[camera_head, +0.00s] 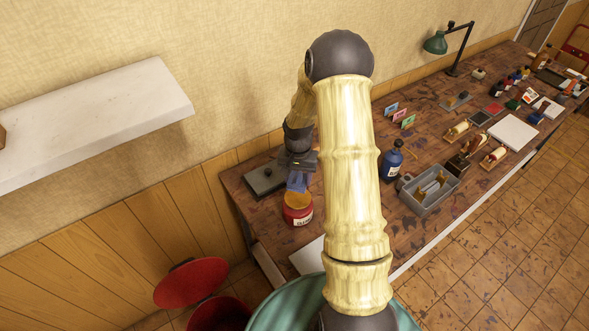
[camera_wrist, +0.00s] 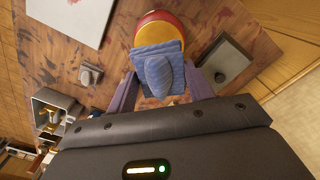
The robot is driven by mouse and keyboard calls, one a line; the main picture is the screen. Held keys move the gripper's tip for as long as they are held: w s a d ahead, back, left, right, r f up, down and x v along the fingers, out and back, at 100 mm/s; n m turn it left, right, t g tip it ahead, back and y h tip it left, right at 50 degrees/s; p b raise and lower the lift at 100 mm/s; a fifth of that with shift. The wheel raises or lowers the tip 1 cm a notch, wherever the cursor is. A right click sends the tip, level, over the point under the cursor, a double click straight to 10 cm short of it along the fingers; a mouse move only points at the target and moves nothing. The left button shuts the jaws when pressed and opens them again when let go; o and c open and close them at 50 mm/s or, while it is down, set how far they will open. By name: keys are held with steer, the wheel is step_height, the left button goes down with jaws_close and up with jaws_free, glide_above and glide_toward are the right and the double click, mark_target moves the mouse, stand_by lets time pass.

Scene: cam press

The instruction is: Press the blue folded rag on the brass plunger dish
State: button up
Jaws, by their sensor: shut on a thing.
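The blue folded rag (camera_head: 297,182) is in my gripper (camera_head: 298,172), at the left end of the workbench. In the wrist view the rag (camera_wrist: 158,62) sits between the two fingers of my gripper (camera_wrist: 162,82), its folded ridge towards the camera. The brass plunger dish (camera_head: 298,199) tops a red can (camera_head: 298,216) with a pale label. In the wrist view the dish (camera_wrist: 150,34) lies just beyond the rag, which covers part of it. Whether rag and dish touch, I cannot tell.
A dark grey plate with a knob (camera_head: 262,181) lies left of the can. A blue bottle (camera_head: 392,162) and a grey divided tray (camera_head: 430,192) stand to the right, beyond my arm. A white shelf (camera_head: 95,120) juts from the wall. A red bin lid (camera_head: 190,282) is below the bench.

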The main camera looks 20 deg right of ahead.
mark_target(298, 198)
steer(key=shift+s+r, duration=0.1)
steer(key=shift+s, duration=0.1)
steer(key=shift+f+b, duration=2)
steer(key=shift+f, duration=1.05)
steer(key=shift+w+f+b, duration=0.1)
steer(key=shift+f+b, duration=0.75)
steer(key=shift+f, duration=0.3)
stand_by(0.4)
steer(key=shift+r, duration=0.1)
steer(key=shift+r+p, duration=2.4)
steer(key=shift+r, duration=1.1)
steer(key=shift+f, duration=0.1)
